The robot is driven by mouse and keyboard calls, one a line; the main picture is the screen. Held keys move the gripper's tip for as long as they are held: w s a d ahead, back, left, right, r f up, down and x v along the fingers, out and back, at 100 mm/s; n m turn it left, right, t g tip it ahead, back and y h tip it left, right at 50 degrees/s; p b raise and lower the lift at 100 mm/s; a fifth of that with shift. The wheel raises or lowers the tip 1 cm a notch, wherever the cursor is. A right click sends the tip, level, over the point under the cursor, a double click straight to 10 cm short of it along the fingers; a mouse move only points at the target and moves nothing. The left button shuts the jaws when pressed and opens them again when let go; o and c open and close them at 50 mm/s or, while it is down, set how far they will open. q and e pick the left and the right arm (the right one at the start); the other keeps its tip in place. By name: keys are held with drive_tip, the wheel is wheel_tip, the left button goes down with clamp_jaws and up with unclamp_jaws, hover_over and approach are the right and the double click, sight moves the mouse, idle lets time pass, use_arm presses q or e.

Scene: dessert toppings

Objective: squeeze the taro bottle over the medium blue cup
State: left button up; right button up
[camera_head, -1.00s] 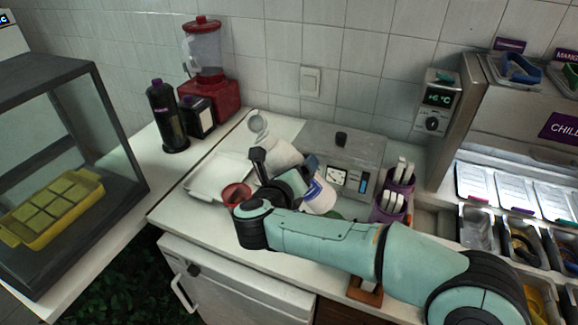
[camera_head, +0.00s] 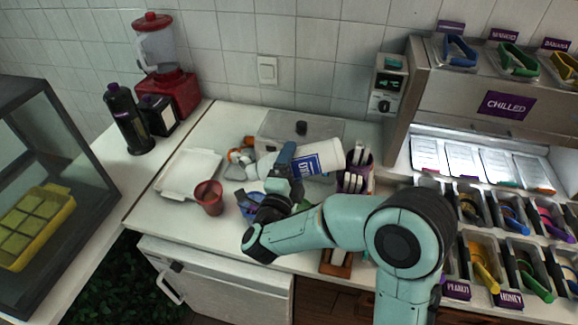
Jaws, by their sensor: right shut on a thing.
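My right gripper (camera_head: 281,166) is shut on a white bottle (camera_head: 318,158) with a blue label, whose wording I cannot read. The bottle is held nearly level above the counter, its labelled part right of the gripper and its other end pointing left. A blue cup (camera_head: 248,204) stands on the counter just below and left of the gripper, partly hidden by my right arm. A red cup (camera_head: 208,198) stands left of it, and a bit of a green cup (camera_head: 303,206) shows behind the arm. My left gripper is not in view.
A white tray (camera_head: 178,178) lies left of the cups. A metal appliance (camera_head: 270,125) stands behind the bottle, with a purple holder (camera_head: 350,182) at its right. Dark bottles (camera_head: 128,120) and a red blender (camera_head: 170,90) stand at the back left. Topping bins (camera_head: 478,262) fill the right.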

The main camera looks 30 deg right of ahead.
drive_tip(key=shift+s+r+n+t, duration=0.15)
drive_tip(key=shift+r+n+t, duration=0.25)
drive_tip(key=shift+r+n, duration=0.25)
drive_tip(key=shift+a+n+t, duration=0.15)
drive_tip(key=shift+n+t, duration=0.15)
drive_tip(key=shift+n, duration=0.35)
drive_tip(key=n, duration=0.1)
drive_tip(key=w+a+f+n+t+b, duration=0.1)
drive_tip(key=n, duration=0.1)
drive_tip(key=shift+w+a+h, duration=0.15)
drive_tip(key=shift+a+h, duration=0.1)
drive_tip(key=shift+h, duration=0.05)
drive_tip(key=n, duration=0.1)
drive_tip(key=a, duration=0.1)
drive_tip(key=n+t, duration=0.1)
drive_tip(key=shift+w+a+f+n+b, duration=0.15)
drive_tip(key=shift+w+f+n+b, duration=0.1)
drive_tip(key=shift+w+n+b, duration=0.1)
drive_tip(key=shift+w+a+f+n+t+y, duration=0.15)
drive_tip(key=shift+a+n+t+y, duration=0.15)
drive_tip(key=shift+n, duration=0.3)
drive_tip(key=shift+w+a+n+t+y, duration=0.1)
drive_tip(key=shift+a+n+t, duration=0.05)
drive_tip(key=shift+n+t, duration=0.35)
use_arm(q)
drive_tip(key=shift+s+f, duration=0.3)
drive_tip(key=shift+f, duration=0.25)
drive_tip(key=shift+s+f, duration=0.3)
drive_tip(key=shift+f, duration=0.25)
